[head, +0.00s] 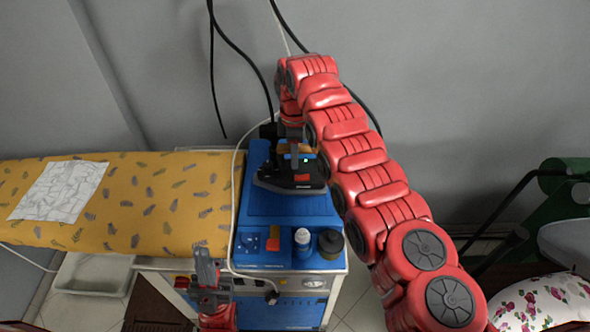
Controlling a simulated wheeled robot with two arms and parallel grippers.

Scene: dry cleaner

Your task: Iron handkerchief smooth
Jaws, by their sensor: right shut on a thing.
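A white, creased handkerchief (62,191) lies flat on the left part of the yellow patterned ironing board (160,200). A black iron (285,181) with an orange-brown handle stands on the blue top of the ironing station (250,205). My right gripper (293,143) reaches down from the back and is shut on the iron's handle; the arm hides part of it. My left gripper (208,270) is low at the front edge of the board, apart from the handkerchief. Its fingers point up and hold nothing visible; their gap is unclear.
A white bottle (302,240) and a dark jar (330,243) stand at the station's front right. Black cables and a pale hose run near the iron. A floral cover (545,300) is at the lower right. The board between iron and handkerchief is clear.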

